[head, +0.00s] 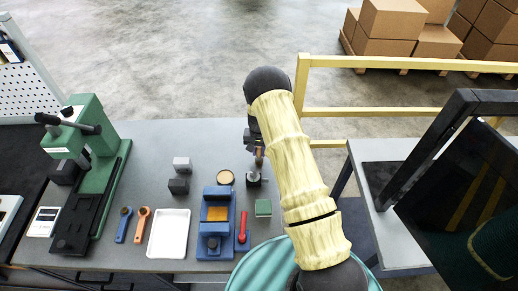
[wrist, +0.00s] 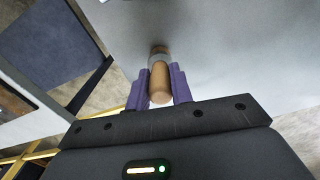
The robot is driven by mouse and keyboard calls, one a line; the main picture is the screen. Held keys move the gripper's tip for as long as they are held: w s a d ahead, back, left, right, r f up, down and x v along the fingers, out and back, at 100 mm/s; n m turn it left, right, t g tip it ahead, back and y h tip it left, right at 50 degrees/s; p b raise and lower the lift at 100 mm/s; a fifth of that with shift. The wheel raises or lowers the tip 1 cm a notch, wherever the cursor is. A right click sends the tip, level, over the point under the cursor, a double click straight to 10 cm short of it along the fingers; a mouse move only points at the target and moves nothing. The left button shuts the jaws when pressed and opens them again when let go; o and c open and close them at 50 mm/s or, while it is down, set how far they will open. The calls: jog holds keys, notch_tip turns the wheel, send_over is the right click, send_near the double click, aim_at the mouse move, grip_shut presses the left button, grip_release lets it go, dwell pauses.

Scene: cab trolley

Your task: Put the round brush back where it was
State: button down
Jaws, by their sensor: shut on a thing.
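In the wrist view, my gripper (wrist: 159,82) has its two purple fingers shut on the wooden handle of the round brush (wrist: 160,86). A pale grey band shows on the brush beyond the handle; its far end is hard to make out against the grey table. In the head view, my gripper (head: 257,150) is over the table's right part, largely hidden behind my arm. The brush (head: 259,161) shows there as a small brown piece below the fingers. A small dark and metal item (head: 254,179) is just below it; I cannot tell whether they touch.
The grey table (head: 150,150) holds a green press (head: 92,150), white tray (head: 169,233), blue fixture (head: 215,222), red-handled tool (head: 242,228), green block (head: 263,208), tan disc (head: 225,177) and grey blocks (head: 180,175). A yellow rail (head: 370,112) stands behind right. The table's back middle is clear.

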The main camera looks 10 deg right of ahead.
jog(key=shift+f, duration=0.1)
jog(key=c, duration=1.2)
grip_release()
jog(key=shift+c, duration=0.2)
jog(key=shift+r, duration=0.25)
notch_tip(320, 180, up, 11)
jog(key=b, duration=0.5)
jog(key=shift+r, duration=0.4)
